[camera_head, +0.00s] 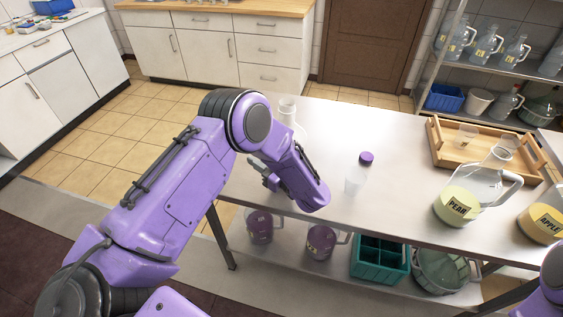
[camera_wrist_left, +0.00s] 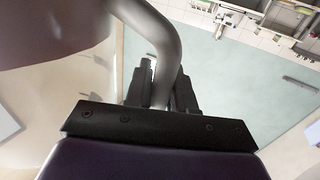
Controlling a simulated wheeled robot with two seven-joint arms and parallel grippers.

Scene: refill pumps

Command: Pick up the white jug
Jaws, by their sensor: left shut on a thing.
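My left gripper (camera_head: 269,179) is mostly covered by my own wrist there. In the left wrist view, my left gripper (camera_wrist_left: 160,88) is shut on a curved handle (camera_wrist_left: 166,45), with a finger on each side of it. The jug's body (camera_wrist_left: 50,28) fills the upper left of that view, dark and close up. I cannot tell whether the jug touches the table. My right gripper is out of view.
On the steel table (camera_head: 330,125) stand a purple-capped bottle (camera_head: 353,184), a PEAR jug (camera_head: 459,206), an APPLE jug (camera_head: 541,224) and a wooden tray (camera_head: 445,152). Jugs and a green crate (camera_head: 380,262) sit on the lower shelf. The table's far middle is clear.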

